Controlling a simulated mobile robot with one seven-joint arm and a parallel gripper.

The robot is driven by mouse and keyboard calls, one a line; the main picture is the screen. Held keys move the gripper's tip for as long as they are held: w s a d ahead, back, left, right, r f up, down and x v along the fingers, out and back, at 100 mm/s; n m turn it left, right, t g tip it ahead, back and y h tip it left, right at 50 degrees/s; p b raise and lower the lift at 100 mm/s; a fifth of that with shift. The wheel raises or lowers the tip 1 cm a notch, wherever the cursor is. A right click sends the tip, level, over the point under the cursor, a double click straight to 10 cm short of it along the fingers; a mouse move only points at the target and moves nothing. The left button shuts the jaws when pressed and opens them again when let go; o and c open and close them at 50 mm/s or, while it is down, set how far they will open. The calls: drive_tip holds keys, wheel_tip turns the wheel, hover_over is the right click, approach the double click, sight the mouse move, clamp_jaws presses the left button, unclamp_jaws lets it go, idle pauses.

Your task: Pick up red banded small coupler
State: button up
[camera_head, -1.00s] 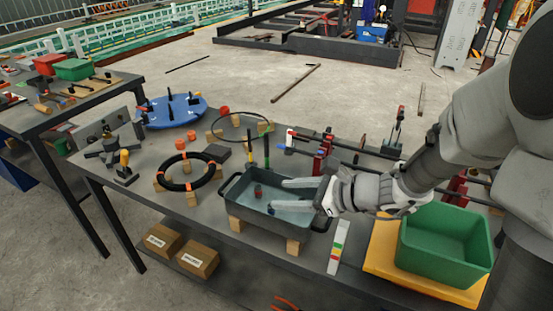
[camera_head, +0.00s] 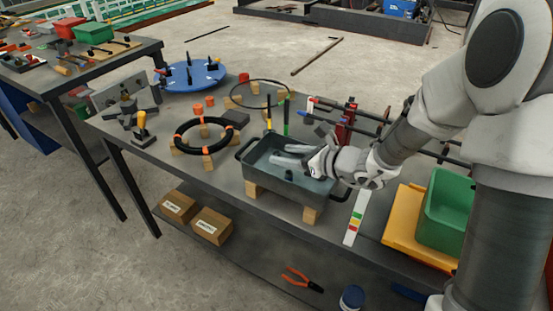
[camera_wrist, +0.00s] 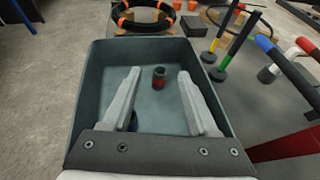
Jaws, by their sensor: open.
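The red banded small coupler (camera_wrist: 158,77) is a short dark cylinder with a red band, standing in the grey tray (camera_wrist: 77,95). In the wrist view it appears between and slightly beyond my open fingers, touching neither. My gripper (camera_wrist: 159,73) is open and empty over the tray. In the head view my gripper (camera_head: 273,154) reaches into the tray (camera_head: 272,186) from the right, and I cannot make out the coupler there. A dark bluish piece, partly hidden by my left finger in the wrist view, also lies in the tray.
Tray walls surround my fingers. Upright rods with yellow and green bands (camera_wrist: 236,45) stand just beyond the tray. A black ring with orange bands (camera_head: 203,136) is left of it. The rack with bars (camera_head: 345,125) and green bin (camera_head: 447,210) are to the right.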

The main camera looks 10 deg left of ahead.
sight(276, 153)
drive_tip(key=x, duration=0.3)
drive_tip(key=shift+w+a+f, duration=0.1)
drive_tip(key=shift+w+a, duration=0.1)
drive_tip(key=shift+a, duration=0.1)
clamp_jaws()
